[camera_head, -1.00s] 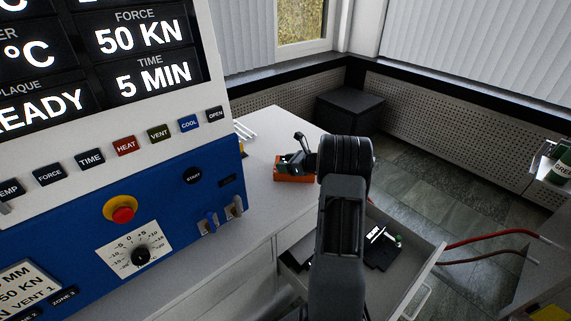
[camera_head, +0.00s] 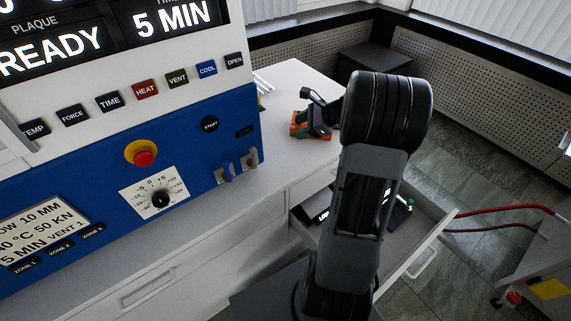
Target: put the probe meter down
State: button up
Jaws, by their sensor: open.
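A small orange item with a dark green part (camera_head: 298,124) sits on the white counter (camera_head: 295,80) beside the press, and I take it for the probe meter. My gripper (camera_head: 312,108) is open right at it, with its dark fingers over and beside the orange body. The gripper hides part of it, so I cannot tell whether a finger touches it. It appears to rest on the counter top.
The blue press panel (camera_head: 105,190) with its red stop button (camera_head: 145,158) stands at the left. An open drawer (camera_head: 425,245) below the counter holds a dark item (camera_head: 398,214). Red hoses (camera_head: 500,212) run at the right.

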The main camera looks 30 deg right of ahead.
jog(key=s+a+r+n+g+h, duration=0.2)
jog(key=s+a+n+g, duration=0.3)
jog(key=a+n, duration=0.55)
jog(key=s+a+n+h, duration=0.5)
jog(key=s+a+n, duration=0.2)
jog(key=s+n, duration=0.5)
jog(key=shift+s+a+r+n+t, duration=0.3)
jog(key=shift+s+a+n, duration=0.05)
jog(key=shift+s+a, duration=0.05)
